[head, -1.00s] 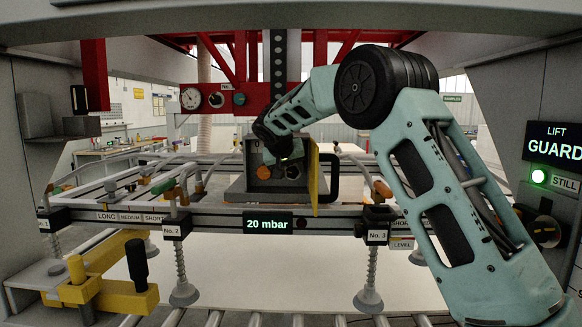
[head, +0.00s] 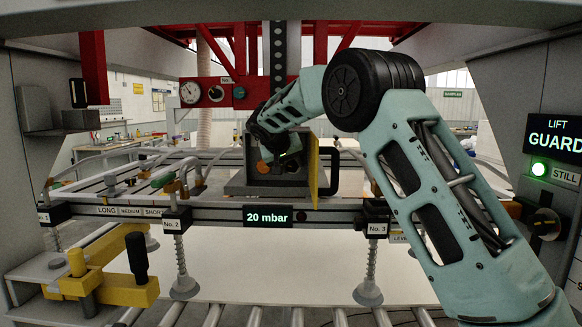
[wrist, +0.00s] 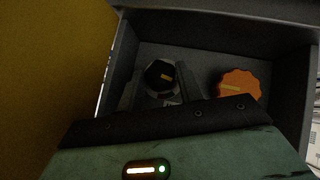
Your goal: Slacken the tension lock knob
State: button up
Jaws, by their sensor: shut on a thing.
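A black knob (wrist: 158,70) with a yellow pointer mark sits inside an open-fronted grey box (head: 238,182) on the gantry. In the wrist view my gripper (wrist: 160,90) has a finger on each side of this knob and is shut on it. In the head view the gripper (head: 284,158) reaches into the box and hides the black knob. An orange scalloped knob (wrist: 238,84) with a yellow mark sits to the right of it in the wrist view. It also shows in the head view (head: 263,167). No label telling the knobs apart is readable.
A yellow door (head: 314,172) stands open at the box's right side, close beside my gripper. A black handle (head: 333,172) is right of it. A display (head: 267,217) reads 20 mbar. Suction cups (head: 185,286) hang below the beam. A yellow clamp (head: 95,278) stands front left.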

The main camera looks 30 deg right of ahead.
jog(key=h, duration=0.1)
jog(key=n+g+h+b, duration=0.1)
jog(key=n+h, duration=0.1)
jog(key=shift+w+a+f+g+h+b, duration=0.2)
jog(key=shift+a+g+h+b, duration=0.1)
jog(key=shift+h+b, duration=0.1)
jog(key=shift+n, duration=0.3)
jog(key=o, duration=0.7)
jog(key=b+v, duration=0.4)
jog(key=v, duration=1.3)
jog(key=shift+s+a+r, duration=0.1)
jog(key=shift+a, duration=0.05)
